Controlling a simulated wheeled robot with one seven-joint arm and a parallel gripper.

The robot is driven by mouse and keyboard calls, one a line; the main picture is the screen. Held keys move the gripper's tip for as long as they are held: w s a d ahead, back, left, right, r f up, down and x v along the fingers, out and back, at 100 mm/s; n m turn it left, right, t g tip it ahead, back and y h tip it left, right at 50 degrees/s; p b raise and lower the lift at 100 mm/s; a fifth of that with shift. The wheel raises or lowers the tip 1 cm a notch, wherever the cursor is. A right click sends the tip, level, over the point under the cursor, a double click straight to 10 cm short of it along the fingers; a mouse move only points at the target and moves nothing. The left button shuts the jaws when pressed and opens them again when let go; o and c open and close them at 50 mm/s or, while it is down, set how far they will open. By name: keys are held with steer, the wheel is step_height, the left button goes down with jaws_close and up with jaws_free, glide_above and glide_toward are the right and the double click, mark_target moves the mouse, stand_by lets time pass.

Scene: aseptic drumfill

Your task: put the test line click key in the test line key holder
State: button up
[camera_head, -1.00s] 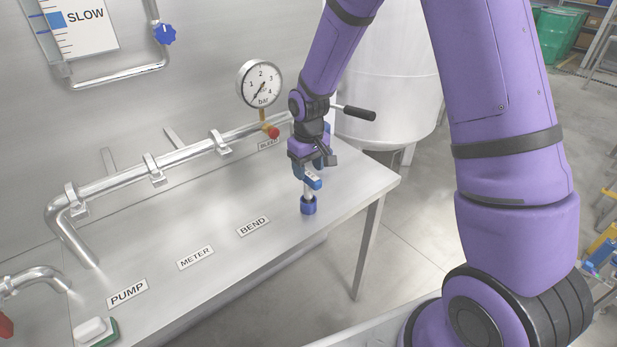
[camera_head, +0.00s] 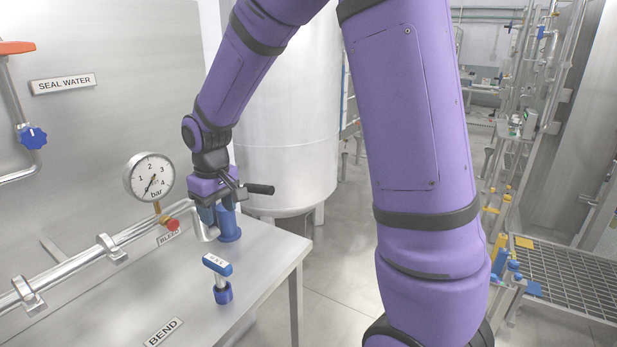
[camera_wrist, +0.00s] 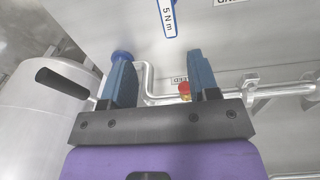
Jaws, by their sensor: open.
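The click key (camera_head: 217,265) stands upright on the steel table, with a blue and white T-handle on a short metal shaft. Its lower end is in a round blue holder (camera_head: 222,294); how deep it sits is hidden. In the wrist view the key's handle (camera_wrist: 168,14) reads "5 N m" at the top edge, beyond my fingertips. My gripper (camera_head: 215,222) is open and empty, behind the key and apart from it, low over the table's far end. It also shows in the wrist view (camera_wrist: 160,58), with clear space between its blue fingers.
A blue post (camera_head: 230,232) stands close beside my gripper; in the wrist view its round blue end (camera_wrist: 122,55) is by the left finger. A steel pipe (camera_head: 80,262), pressure gauge (camera_head: 150,178) and red bleed knob (camera_head: 172,224) are left. A white tank (camera_head: 290,120) stands behind.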

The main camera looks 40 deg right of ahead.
steer(key=s+d+r+m+t, duration=0.2)
steer(key=s+d+r, duration=0.2)
steer(key=s+r, duration=0.9)
steer(key=s+d+r+m+t, duration=0.1)
steer(key=s+r+t, duration=0.1)
steer(key=s, duration=1.1)
steer(key=shift+d+r, duration=0.25)
steer(key=shift+r, duration=0.2)
